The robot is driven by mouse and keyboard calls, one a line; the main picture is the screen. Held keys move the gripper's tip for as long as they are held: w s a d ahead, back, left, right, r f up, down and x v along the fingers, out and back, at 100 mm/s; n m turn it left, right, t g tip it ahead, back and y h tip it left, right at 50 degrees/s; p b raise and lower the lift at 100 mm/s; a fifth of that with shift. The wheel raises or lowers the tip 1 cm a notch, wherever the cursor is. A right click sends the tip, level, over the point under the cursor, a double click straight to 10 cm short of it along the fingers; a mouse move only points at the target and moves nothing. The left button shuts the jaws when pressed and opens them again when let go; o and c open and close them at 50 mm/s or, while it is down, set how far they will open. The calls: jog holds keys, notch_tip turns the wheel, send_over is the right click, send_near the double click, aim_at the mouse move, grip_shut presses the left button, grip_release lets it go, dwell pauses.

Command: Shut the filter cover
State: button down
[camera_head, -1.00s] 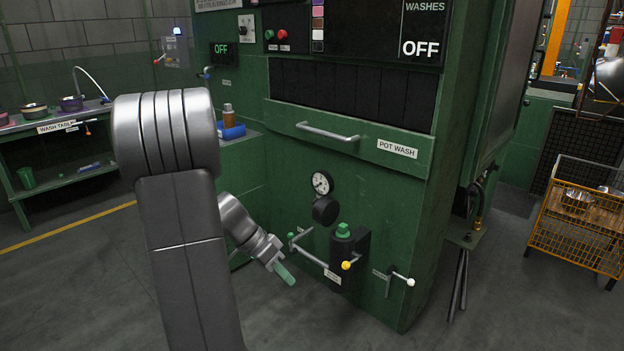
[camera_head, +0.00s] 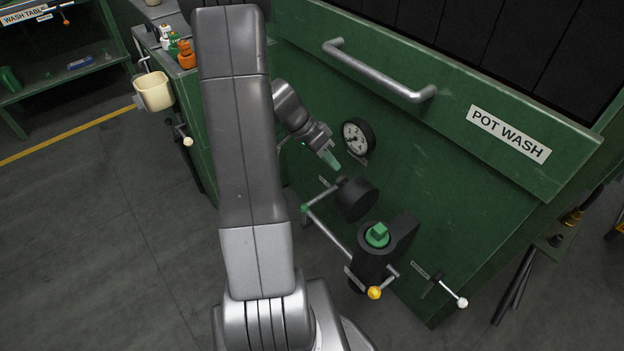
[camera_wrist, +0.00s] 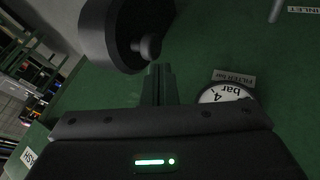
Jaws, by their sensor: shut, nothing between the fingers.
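The filter cover (camera_head: 357,199) is a black round part on the green machine front, just below the pressure gauge (camera_head: 357,138). It stands out from the panel, with a small knob (camera_head: 341,181) at its upper left edge. In the wrist view the dark round cover (camera_wrist: 108,35) fills the upper left, and its knob (camera_wrist: 150,46) lies just beyond my fingertips. My gripper (camera_head: 331,160) is shut and empty, left of the gauge and above the cover.
Below the cover are a pipe (camera_head: 333,239), a black valve block (camera_head: 377,262) with a green cap and yellow-tipped lever, and a white-tipped lever (camera_head: 462,302). A long handle (camera_head: 378,72) juts out above. A cream bucket (camera_head: 154,91) hangs at left. The floor at left is clear.

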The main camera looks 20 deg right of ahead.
aim_at(342, 177)
jog(key=shift+s+d+f, duration=0.1)
jog(key=shift+s+d, duration=0.4)
jog(key=shift+s, duration=0.35)
jog(key=shift+s+d, duration=0.5)
jog(key=shift+s, duration=0.3)
